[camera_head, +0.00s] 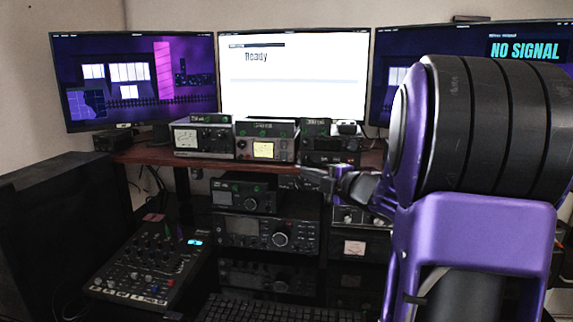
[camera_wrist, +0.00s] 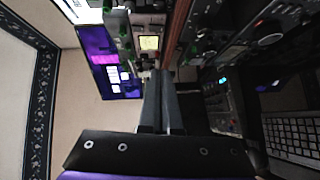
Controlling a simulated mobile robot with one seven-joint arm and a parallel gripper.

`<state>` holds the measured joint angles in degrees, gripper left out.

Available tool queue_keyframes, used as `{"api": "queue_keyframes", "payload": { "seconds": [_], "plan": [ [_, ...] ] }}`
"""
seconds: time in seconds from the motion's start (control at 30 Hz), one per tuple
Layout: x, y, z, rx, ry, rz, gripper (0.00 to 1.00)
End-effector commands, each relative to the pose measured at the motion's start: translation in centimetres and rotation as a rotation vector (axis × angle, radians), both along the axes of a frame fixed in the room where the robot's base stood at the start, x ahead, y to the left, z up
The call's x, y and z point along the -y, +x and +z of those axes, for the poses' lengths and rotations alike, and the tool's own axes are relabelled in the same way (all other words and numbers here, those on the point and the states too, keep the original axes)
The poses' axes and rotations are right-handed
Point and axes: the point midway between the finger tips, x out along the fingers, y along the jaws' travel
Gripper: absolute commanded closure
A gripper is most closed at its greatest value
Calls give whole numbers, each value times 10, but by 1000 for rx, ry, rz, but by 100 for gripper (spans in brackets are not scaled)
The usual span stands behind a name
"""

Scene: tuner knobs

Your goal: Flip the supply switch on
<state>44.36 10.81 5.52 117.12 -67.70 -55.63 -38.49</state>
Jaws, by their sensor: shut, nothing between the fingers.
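I cannot make out the supply switch for certain in either view; it is too small or hidden. Boxy units stand on the wooden shelf: a left unit with a white meter (camera_head: 187,139), a middle unit with a lit yellow meter (camera_head: 243,150), and a dark right unit (camera_head: 330,156). The lit meter also shows in the wrist view (camera_wrist: 148,43). My gripper (camera_head: 304,173) is in front of the shelf's edge, below the right unit, and seems apart from it. In the wrist view its fingers (camera_wrist: 161,74) are together with nothing between them.
Radios (camera_head: 248,234) stand below the shelf (camera_head: 145,154). A mixer (camera_head: 150,265) sits at the lower left and a keyboard (camera_head: 270,308) at the front. Monitors (camera_head: 290,95) stand behind. My arm hides much of the right side.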

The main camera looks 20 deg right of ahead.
Motion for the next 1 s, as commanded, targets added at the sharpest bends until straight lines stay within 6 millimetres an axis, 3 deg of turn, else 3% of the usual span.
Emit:
{"api": "queue_keyframes", "payload": {
  "seconds": [0.33, 0.77, 1.0],
  "plan": [
    [-2, 12, -2, -1, 0, 1, 100],
    [-20, 97, -9, 0, 1, 2, 100],
    [-2, 124, -13, 0, 0, -1, 100]
  ]
}}
